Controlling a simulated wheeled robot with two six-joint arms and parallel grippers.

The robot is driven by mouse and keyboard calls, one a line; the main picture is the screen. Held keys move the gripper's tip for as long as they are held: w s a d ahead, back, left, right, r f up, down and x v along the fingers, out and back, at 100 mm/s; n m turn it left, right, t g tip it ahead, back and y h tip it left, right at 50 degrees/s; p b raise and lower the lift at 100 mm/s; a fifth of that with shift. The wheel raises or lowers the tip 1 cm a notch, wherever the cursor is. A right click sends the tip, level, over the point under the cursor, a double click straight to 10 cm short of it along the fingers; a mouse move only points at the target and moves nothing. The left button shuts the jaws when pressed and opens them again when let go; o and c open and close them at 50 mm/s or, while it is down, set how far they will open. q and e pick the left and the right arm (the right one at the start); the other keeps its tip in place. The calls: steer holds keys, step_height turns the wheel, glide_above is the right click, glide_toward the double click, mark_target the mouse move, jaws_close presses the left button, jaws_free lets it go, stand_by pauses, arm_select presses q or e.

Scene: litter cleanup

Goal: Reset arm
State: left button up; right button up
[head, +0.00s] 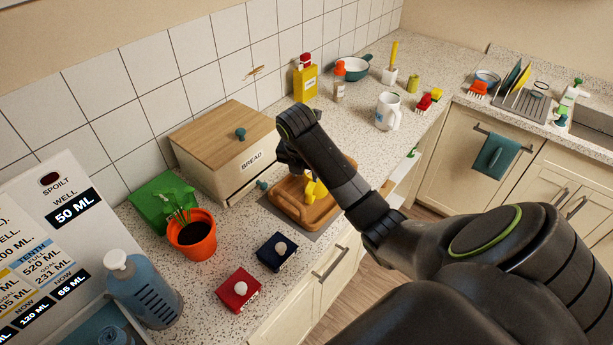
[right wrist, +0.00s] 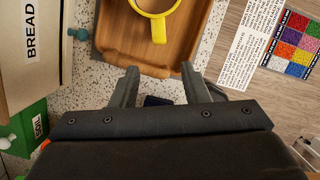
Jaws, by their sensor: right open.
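My right arm reaches in from the lower right of the head view. Its gripper (head: 288,160) hangs in front of the bread box, partly hidden behind the arm's own link. In the right wrist view the two fingers (right wrist: 160,70) are apart with nothing between them. They point at the near edge of a wooden tray (right wrist: 118,45). A yellow mug (right wrist: 158,30) stands on that tray, beyond the fingertips. In the head view the tray (head: 293,205) and the mug (head: 318,190) are partly covered by my arm. My left gripper is not in view.
A bread box (head: 225,150) stands against the tiled wall. An orange plant pot (head: 192,235), a red box (head: 238,290), a dark blue box (head: 276,252) and a blue bottle (head: 143,290) are nearer. A white mug (head: 386,112) stands farther back on the counter, with open room around it.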

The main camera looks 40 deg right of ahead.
steer(key=s+a+f+m, duration=0.2)
steer(key=s+f+m, duration=0.25)
steer(key=s, duration=0.25)
steer(key=s+a+f+m, duration=0.1)
steer(key=s+f+m, duration=0.3)
steer(key=s+m, duration=0.3)
steer(key=s+a+r+m+t, duration=0.2)
steer(key=s+a+m, duration=0.1)
steer(key=s+m, duration=1.3)
step_height(320, 180, down, 32)
steer(key=s+d+n+g+y+b, duration=0.1)
steer(key=s+d+n+b, duration=0.1)
steer(key=b, duration=0.6)
arm_select(q)
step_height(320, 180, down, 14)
steer(key=b, duration=0.6)
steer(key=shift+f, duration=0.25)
arm_select(e)
steer(key=s+a+f, duration=0.1)
steer(key=s+f, duration=0.6)
steer(key=f, duration=0.4)
steer(key=s+f+g, duration=0.1)
steer(key=s+f, duration=0.6)
steer(key=f, duration=0.5)
steer(key=shift+s+a, duration=0.4)
